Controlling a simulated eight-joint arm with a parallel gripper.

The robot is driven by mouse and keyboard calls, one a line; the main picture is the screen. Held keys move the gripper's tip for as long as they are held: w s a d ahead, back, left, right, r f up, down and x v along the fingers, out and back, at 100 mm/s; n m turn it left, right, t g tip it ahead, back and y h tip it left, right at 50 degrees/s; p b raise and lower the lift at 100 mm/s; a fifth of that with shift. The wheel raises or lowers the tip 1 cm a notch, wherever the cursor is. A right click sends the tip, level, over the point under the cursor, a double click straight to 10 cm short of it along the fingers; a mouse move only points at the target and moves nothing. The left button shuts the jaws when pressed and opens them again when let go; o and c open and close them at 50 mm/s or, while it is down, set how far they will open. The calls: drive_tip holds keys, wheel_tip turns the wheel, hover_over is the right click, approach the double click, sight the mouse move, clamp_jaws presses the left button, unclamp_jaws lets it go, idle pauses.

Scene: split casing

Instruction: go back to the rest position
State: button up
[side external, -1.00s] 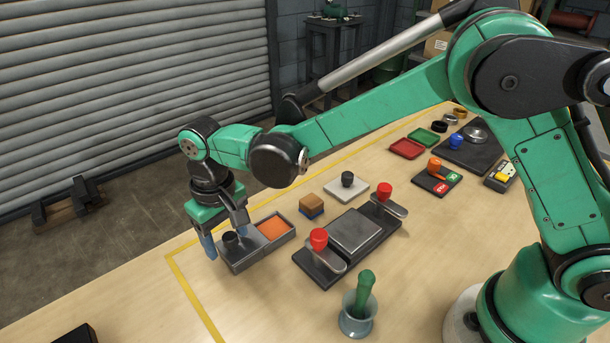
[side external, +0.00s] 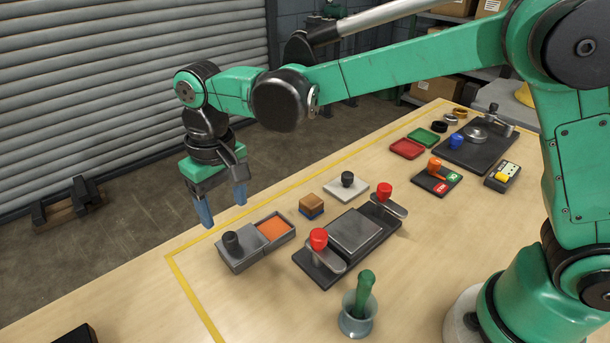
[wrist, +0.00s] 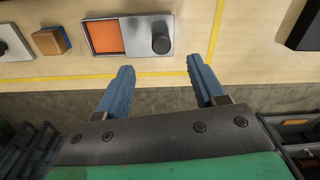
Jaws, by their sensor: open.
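My gripper (side external: 222,206) is open and empty. Its blue fingers hang in the air beyond the yellow border line, to the left of and above a grey box. The grey box (side external: 240,260) has a dark knob (side external: 232,242) on one half and an orange surface (side external: 273,228) in the other half. In the wrist view the open fingertips (wrist: 160,70) are apart with nothing between them, and the grey box (wrist: 150,20) lies ahead of them, clear of the fingers.
A dark fixture with red-knobbed clamps (side external: 352,232) stands in the middle of the table. Close by are a brown and blue block (side external: 311,205), a white plate with a black knob (side external: 346,190) and a glass cup with a green pestle (side external: 357,315). Space around my gripper is free.

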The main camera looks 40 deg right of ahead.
drive_tip(key=s+d+r+m+t, duration=0.1)
drive_tip(key=s+d+t, duration=0.2)
drive_tip(key=s+d, duration=0.2)
drive_tip(key=s+d+r+t, duration=0.2)
drive_tip(key=s+d+t, duration=0.2)
drive_tip(key=d, duration=0.8)
drive_tip(key=shift+s+d+r+m, duration=0.25)
drive_tip(key=shift+s+d+m, duration=0.05)
drive_tip(key=shift+s+m, duration=0.1)
